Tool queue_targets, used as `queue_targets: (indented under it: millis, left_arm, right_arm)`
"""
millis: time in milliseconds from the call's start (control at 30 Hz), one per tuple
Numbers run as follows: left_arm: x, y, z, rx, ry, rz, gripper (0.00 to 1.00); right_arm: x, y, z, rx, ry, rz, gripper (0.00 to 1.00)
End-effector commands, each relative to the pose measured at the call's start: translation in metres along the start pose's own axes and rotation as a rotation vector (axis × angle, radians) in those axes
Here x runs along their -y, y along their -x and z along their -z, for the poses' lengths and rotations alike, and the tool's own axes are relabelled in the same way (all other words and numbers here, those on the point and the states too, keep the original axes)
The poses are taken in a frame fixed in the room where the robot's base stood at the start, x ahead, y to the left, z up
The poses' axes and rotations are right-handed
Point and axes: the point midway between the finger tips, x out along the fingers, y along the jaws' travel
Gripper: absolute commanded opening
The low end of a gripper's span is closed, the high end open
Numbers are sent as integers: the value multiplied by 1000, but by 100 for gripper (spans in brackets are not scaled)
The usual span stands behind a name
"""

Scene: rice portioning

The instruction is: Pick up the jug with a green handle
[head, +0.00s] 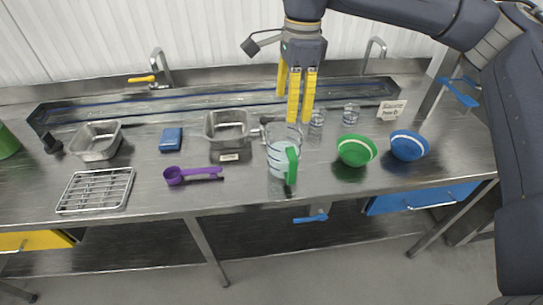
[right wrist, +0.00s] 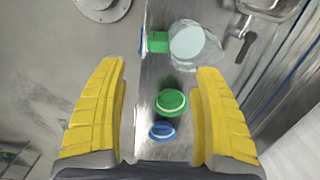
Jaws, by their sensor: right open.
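The clear jug with a green handle (head: 281,143) stands upright on the steel counter, its green handle (head: 292,165) toward the front edge. In the right wrist view the jug (right wrist: 188,45) shows at the top, beyond the fingertips, with its handle (right wrist: 158,42) on the left. My right gripper (head: 300,119) has yellow fingers, is open and empty, and appears above and behind the jug. In the right wrist view its fingers (right wrist: 160,85) are wide apart with nothing between them held. My left gripper is not in view.
Two clear glasses (head: 317,119), a green bowl (head: 357,151) and a blue bowl (head: 409,145) stand right of the jug. A metal pan (head: 229,143) is close on its left. A purple scoop (head: 190,175) and wire rack (head: 95,190) lie further left. Front counter between scoop and jug is clear.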

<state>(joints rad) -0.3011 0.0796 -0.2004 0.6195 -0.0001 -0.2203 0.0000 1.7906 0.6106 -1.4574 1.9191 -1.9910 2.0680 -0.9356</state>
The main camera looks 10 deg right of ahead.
Motion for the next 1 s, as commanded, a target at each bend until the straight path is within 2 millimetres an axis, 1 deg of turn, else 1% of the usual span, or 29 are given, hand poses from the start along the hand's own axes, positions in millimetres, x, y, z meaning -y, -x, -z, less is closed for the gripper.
queue_targets:
  millis: [133,233,700,833,1000]
  left_arm:
    - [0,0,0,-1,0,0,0]
    - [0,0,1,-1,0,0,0]
    - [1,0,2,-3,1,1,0]
    - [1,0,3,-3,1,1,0]
    - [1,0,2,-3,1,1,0]
  right_arm:
    - [-6,-1,6,-52,21,10,68]
    - [-7,-10,7,-61,23,9,68]
    - [-6,-92,12,-58,21,8,68]
    - [-6,-107,13,-58,21,9,68]
    - [-6,-118,14,-57,21,10,68]
